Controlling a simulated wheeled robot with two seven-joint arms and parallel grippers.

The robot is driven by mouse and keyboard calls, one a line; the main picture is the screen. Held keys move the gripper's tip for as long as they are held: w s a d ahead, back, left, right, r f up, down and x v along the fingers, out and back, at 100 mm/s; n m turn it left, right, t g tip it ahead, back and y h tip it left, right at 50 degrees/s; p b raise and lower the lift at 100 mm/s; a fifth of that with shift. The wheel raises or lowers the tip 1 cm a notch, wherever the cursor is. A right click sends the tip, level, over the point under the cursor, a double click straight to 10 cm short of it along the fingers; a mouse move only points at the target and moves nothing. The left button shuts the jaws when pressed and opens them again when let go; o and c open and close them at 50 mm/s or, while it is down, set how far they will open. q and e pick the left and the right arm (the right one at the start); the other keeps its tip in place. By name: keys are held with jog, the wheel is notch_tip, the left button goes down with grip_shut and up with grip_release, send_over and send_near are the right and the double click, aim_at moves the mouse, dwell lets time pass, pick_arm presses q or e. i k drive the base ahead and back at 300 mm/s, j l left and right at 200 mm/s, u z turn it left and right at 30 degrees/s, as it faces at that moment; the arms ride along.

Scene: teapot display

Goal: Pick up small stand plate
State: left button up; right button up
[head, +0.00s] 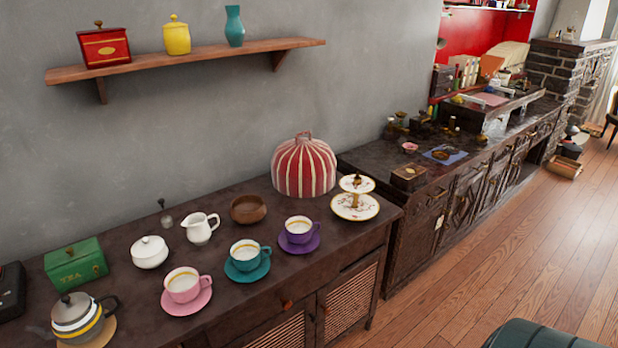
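A two-tier stand stands on the dark wooden sideboard (225,295), near its right end. Its small upper plate (347,186) is white with a gold rim, and a small dark piece sits at its middle. Its larger lower plate (352,212) is white with a painted pattern. A short gold-coloured stem joins the two plates. The stand is upright, in front of and to the right of a red and white striped tea cosy (304,167). Neither of my grippers is in the head view.
Purple (300,229), teal (249,254) and pink (183,285) cups on saucers stand left of the stand. Behind them are a wooden bowl (248,210) and white jug (199,228). A shelf (190,61) hangs above.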

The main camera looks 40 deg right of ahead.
aim_at(363, 184)
jog(key=z, duration=2.25)
jog(key=i+z, duration=0.1)
jog(key=z, duration=1.3)
jog(key=j+z, duration=0.1)
jog(key=z, duration=0.6)
jog(key=i+j+z, duration=0.1)
jog(key=z, duration=0.6)
jog(key=j+z, duration=0.1)
jog(key=z, duration=1.3)
jog(key=j+z, duration=0.1)
jog(key=z, duration=0.6)
jog(key=k+l, duration=0.05)
